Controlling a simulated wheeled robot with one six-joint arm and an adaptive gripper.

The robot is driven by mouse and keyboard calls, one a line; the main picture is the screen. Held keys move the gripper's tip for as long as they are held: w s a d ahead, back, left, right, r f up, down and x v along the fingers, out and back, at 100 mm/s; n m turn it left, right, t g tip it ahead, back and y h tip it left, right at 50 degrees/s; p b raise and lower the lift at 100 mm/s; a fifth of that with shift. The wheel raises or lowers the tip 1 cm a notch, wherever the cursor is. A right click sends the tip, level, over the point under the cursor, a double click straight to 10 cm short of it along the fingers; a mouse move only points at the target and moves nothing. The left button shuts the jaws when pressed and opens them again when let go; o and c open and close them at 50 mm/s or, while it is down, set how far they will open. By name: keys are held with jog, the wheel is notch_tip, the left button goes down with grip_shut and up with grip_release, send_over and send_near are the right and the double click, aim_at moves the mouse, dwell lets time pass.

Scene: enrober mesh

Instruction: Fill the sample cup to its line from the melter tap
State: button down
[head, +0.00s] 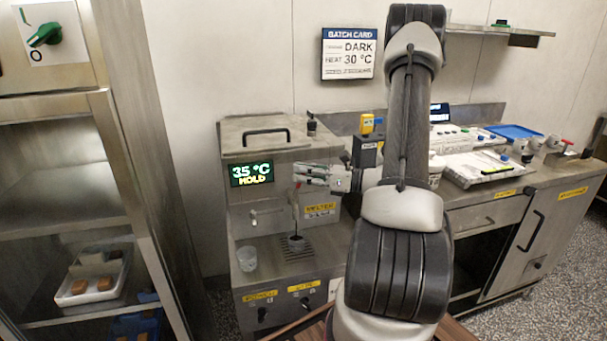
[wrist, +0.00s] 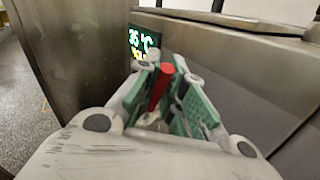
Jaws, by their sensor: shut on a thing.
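The melter (head: 238,200) is a steel cabinet with a green-lit display reading 35 °C. A small clear cup (head: 247,258), seemingly the sample cup, stands on its front ledge, below a grey tap-like fitting (head: 262,216). No contents or fill line can be made out. My gripper (head: 300,175) is in front of the melter, to the right of the display and apart from the cup. In the wrist view its green-padded fingers are shut on a red handle (wrist: 160,88). A thin dark line runs down below the gripper to a dark spot on the drip grate (head: 297,250); what it is, I cannot tell.
Labelled knobs (head: 305,301) sit on the melter's lower front. A steel rack with a white tray (head: 92,280) stands at the left. To the right, a counter carries a white tray (head: 485,163) and a blue tray (head: 515,132). A batch card (head: 349,54) hangs behind.

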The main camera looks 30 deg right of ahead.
aim_at(293, 195)
jog(key=shift+w+a+r+n+g+h, duration=0.1)
jog(key=shift+a+r+n+g+h, duration=0.05)
jog(key=shift+a+n+g+h, duration=0.2)
jog(key=shift+w+a+r+n+g+h, duration=0.15)
jog(key=shift+a+n+g, duration=0.1)
jog(key=shift+a, duration=0.2)
jog(key=shift+w+a+n+g+h, duration=0.2)
jog(key=shift+a+n+g+h, duration=0.3)
jog(key=shift+a+g+h, duration=0.3)
jog(key=c, duration=1.5)
grip_release()
jog(key=v, duration=1.2)
